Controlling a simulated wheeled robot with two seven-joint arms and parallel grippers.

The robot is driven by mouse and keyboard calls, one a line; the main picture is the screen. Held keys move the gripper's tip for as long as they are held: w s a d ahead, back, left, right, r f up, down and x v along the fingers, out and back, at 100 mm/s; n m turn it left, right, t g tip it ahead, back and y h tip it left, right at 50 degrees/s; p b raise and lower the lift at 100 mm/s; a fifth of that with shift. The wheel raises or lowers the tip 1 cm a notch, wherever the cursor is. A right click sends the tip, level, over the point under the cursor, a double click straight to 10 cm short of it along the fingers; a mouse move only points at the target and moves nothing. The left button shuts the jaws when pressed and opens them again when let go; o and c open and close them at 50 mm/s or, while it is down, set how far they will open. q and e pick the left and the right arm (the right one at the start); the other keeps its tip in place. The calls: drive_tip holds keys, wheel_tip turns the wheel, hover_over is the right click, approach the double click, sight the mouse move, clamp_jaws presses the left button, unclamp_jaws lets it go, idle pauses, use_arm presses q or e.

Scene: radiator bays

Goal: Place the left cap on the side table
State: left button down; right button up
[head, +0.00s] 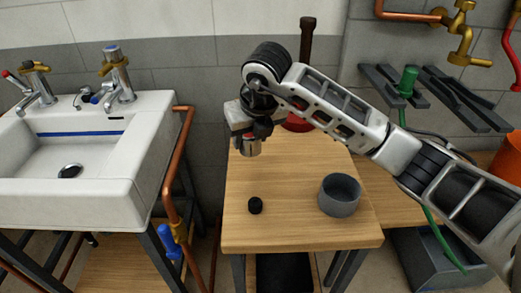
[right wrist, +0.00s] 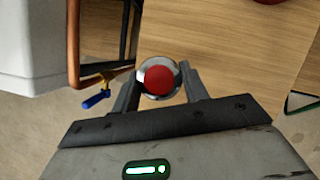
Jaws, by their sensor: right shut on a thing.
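My right gripper (head: 254,130) is shut on a small chrome cap with a red centre (head: 249,147). In the right wrist view the cap (right wrist: 158,80) sits between the two fingertips, its red face towards the camera. The gripper and cap are over the back left part of the wooden side table (head: 290,222); the cap appears held above the top, but the gap is hard to judge. On the sink, the left tap (head: 36,83) shows a bare brass top, while the right tap (head: 118,78) has a chrome and blue cap. My left gripper is not in view.
A small black piece (head: 255,206) and a grey cup (head: 339,196) stand on the side table. A copper pipe (head: 176,165) runs between table and white sink (head: 70,185). The table's front middle is clear.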

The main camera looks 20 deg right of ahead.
drive_tip(key=shift+w+d+f, duration=0.25)
drive_tip(key=shift+d+f, duration=0.75)
drive_tip(key=shift+f, duration=1.85)
drive_tip(key=o, duration=0.6)
drive_tip(key=shift+f, duration=0.1)
drive_tip(key=o, duration=0.4)
